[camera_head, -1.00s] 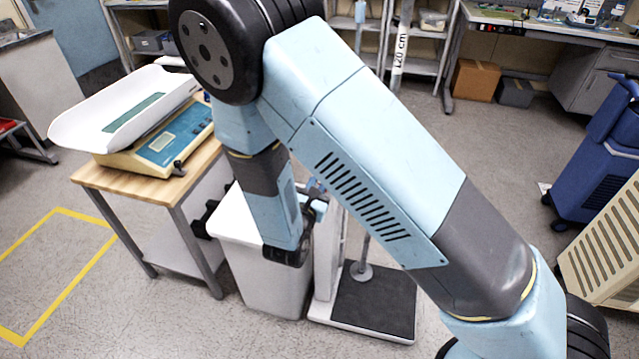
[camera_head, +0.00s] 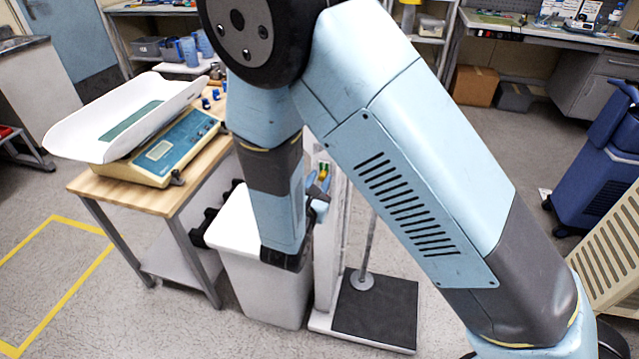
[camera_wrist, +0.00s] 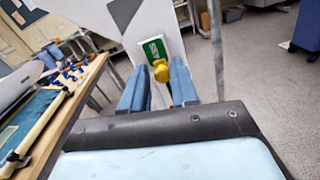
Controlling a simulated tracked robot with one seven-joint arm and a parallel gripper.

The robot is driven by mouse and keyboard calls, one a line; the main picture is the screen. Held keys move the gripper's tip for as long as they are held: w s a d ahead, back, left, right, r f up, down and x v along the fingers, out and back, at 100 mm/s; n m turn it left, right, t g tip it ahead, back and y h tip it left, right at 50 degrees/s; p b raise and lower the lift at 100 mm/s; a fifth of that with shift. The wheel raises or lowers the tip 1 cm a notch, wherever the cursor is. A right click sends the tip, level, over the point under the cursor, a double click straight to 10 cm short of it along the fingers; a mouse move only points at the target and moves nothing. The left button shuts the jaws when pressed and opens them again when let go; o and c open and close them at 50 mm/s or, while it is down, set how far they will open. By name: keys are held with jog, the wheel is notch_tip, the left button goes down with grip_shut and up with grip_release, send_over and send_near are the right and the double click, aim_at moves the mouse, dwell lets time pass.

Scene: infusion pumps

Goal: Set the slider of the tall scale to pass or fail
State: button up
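The tall scale has a white column (camera_head: 328,255) and a dark platform (camera_head: 376,309), right of the white bin in the head view. Its slider shows in the wrist view as a yellow knob (camera_wrist: 161,71) in front of a green plate (camera_wrist: 153,50) on a pale panel. Green and yellow also show small in the head view (camera_head: 323,170), just above my gripper (camera_head: 318,190). In the wrist view my gripper (camera_wrist: 158,78) has its two blue fingers spread, with the knob between their tips. Contact with the knob cannot be told. The plate's lettering is unreadable.
A white bin (camera_head: 262,285) stands left of the scale's column. A wooden-topped table (camera_head: 130,192) holds a baby scale (camera_head: 150,155) with a white tray. A blue cart (camera_head: 605,150) and a beige slatted unit (camera_head: 610,240) stand at the right. Floor is clear right of the platform.

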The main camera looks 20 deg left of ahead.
jog(key=shift+o, duration=1.3)
jog(key=shift+f, duration=0.1)
jog(key=s, duration=1.3)
jog(key=shift+s+a, duration=0.35)
jog(key=shift+a, duration=0.05)
jog(key=w+d+r+m+g+h, duration=0.35)
jog(key=d+r+m, duration=0.2)
jog(key=d, duration=0.35)
jog(key=w+d+r+m+g+h, duration=0.2)
jog(key=d+r+m+g+h, duration=0.25)
jog(key=d, duration=0.45)
jog(key=w+d+r+m+g+h, duration=0.25)
jog(key=d+r+m+g, duration=0.2)
jog(key=d+m, duration=0.3)
jog(key=s+d+r+m+y, duration=0.4)
jog(key=d+r+m+y, duration=0.1)
jog(key=d+r+m, duration=0.1)
jog(key=s+d+r+m+y, duration=0.5)
jog(key=d+r+m+y, duration=0.1)
jog(key=d+m, duration=0.3)
jog(key=shift+r+m, duration=0.55)
jog(key=shift+r, duration=0.05)
